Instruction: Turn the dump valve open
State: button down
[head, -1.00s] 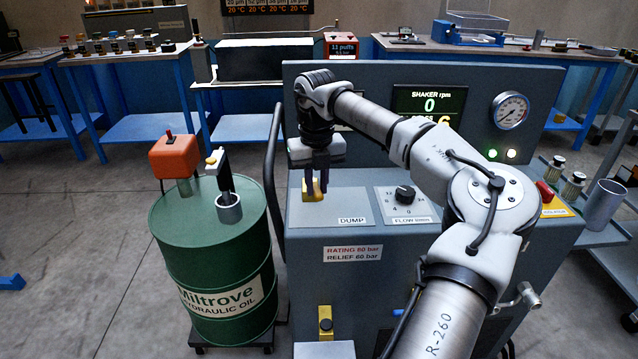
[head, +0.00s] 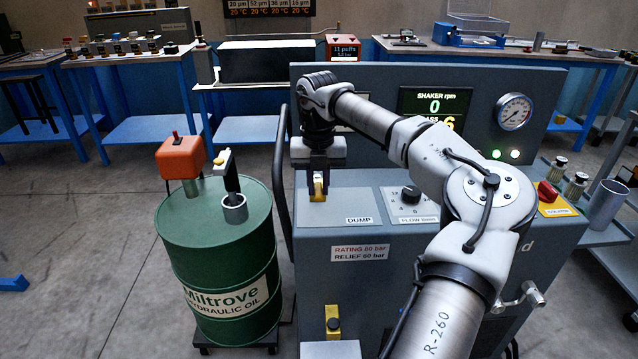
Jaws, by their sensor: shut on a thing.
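The dump valve (head: 318,189) is a small yellow handle on the grey console top, left of the DUMP label (head: 360,220). The gripper is shut on the handle. The fingers hide part of the handle, and its base is hard to make out.
The FLOW knob (head: 411,194) sits to the right on the same console. A red knob on a yellow plate (head: 556,206) is at the console's right end. A green oil drum (head: 220,270) with a pump stands close to the left.

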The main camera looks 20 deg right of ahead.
aim_at(318, 189)
jog(key=c, duration=1.3)
grip_release()
notch_tip(318, 189, up, 14)
jog(key=shift+f, duration=0.1)
